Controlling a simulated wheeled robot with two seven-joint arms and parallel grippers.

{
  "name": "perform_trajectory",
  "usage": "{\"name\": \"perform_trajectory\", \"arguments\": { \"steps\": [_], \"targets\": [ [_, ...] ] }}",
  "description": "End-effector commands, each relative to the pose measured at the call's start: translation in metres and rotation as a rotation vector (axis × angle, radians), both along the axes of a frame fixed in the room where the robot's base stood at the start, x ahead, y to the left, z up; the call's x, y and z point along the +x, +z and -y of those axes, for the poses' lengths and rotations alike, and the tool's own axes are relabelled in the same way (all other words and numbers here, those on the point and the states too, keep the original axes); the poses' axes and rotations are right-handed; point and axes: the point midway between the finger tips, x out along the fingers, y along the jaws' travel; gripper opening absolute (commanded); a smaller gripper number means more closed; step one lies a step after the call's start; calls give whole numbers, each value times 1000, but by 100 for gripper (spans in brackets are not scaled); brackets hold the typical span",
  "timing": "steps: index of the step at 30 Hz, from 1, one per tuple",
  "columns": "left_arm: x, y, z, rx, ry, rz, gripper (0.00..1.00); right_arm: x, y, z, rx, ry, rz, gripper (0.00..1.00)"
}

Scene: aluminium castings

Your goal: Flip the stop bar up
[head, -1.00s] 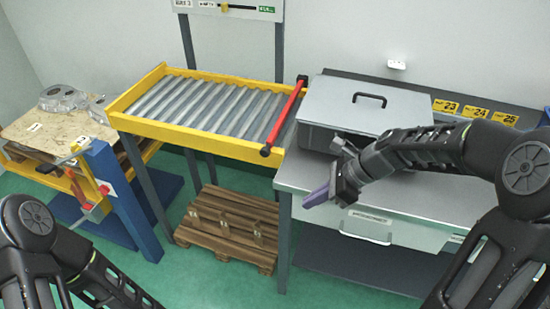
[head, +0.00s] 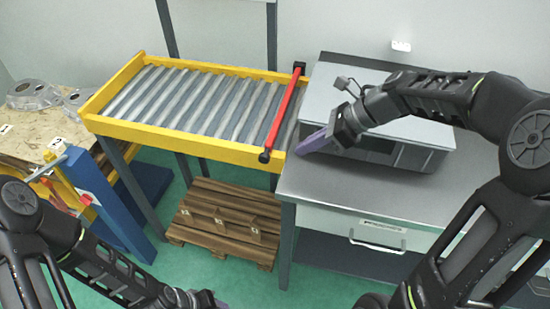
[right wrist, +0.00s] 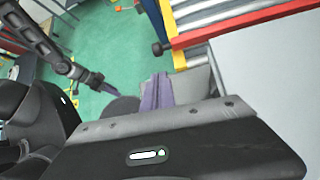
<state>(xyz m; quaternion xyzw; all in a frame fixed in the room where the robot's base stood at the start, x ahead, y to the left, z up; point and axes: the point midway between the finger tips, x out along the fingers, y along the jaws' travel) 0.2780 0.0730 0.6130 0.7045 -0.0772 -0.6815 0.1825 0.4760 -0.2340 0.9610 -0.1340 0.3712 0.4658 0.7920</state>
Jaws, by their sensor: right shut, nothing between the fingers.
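The red stop bar (head: 283,112) with black ends lies across the right end of the roller conveyor (head: 190,100). It also shows in the right wrist view (right wrist: 240,22), with its black near end (right wrist: 158,48) by the yellow frame. My right gripper (head: 312,143) is shut and empty, just right of the bar's near end and apart from it, over the grey bench's left edge. Its purple fingers show together in the right wrist view (right wrist: 157,92). My left gripper (head: 215,301) is at the bottom edge of the head view, partly cut off, so its jaws cannot be read.
A grey case (head: 345,100) stands on the grey bench (head: 330,190) behind my right gripper. A wooden pallet (head: 225,225) lies on the green floor under the conveyor. A blue post (head: 105,200) and a board with castings (head: 35,95) are at left.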

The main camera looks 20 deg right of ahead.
Motion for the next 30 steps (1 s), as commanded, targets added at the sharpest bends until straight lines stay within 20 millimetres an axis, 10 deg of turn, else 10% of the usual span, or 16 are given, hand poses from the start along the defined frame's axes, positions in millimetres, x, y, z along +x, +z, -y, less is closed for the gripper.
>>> {"name": "perform_trajectory", "arguments": {
  "steps": [30],
  "targets": [
    [0, 1, 0, 0, 0, 1, 36, 29, -72, -64, 0, 1, -1, 0]
  ]
}}
